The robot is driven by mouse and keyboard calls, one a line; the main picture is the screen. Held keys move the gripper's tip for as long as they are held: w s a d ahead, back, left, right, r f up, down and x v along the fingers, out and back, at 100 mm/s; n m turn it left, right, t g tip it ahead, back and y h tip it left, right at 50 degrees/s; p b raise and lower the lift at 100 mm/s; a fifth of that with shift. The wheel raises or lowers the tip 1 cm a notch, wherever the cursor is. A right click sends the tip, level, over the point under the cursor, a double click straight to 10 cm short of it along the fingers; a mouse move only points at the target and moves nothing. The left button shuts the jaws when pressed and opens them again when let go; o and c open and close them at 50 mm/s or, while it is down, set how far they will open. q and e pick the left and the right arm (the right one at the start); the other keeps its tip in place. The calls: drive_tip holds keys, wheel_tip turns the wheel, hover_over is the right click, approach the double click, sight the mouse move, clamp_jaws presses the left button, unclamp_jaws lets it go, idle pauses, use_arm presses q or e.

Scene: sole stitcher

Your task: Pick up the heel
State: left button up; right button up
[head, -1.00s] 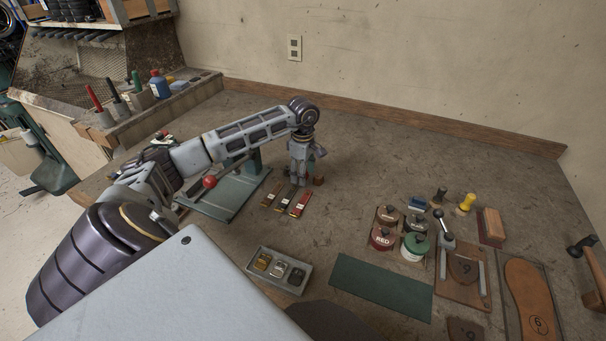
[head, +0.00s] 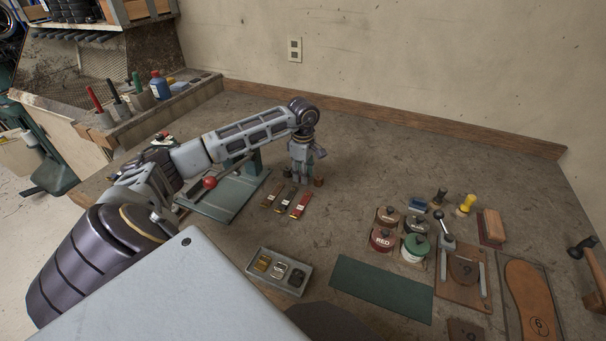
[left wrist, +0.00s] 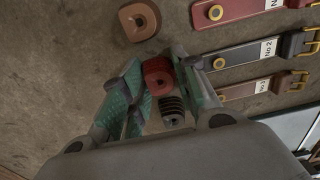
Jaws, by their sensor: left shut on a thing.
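My left gripper (left wrist: 160,82) has its teal-padded fingers closed on a red ridged heel (left wrist: 158,75) in the left wrist view. A black ridged heel (left wrist: 172,110) shows between the fingers, partly hidden by them. A tan heel (left wrist: 139,19) lies on the bench beyond the fingertips, apart from them. In the head view my left gripper (head: 302,172) points down at the bench, just behind the straps. A brown heel (head: 319,182) stands to its right there. The held heel is hard to make out in that view. My right gripper is not in view.
Buckled straps (head: 286,199) lie just in front of the left gripper. A green-based press with a red knob (head: 209,182) stands to its left. A buckle tray (head: 278,270), paint tins (head: 383,238) and a green mat (head: 380,289) lie nearer. The back right bench is clear.

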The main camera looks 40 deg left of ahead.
use_arm(q)
drive_tip(key=shift+r, duration=0.4)
wheel_tip(320, 180, up, 3)
drive_tip(key=shift+f, duration=0.1)
wheel_tip(320, 180, up, 4)
drive_tip(key=shift+r, duration=1.2)
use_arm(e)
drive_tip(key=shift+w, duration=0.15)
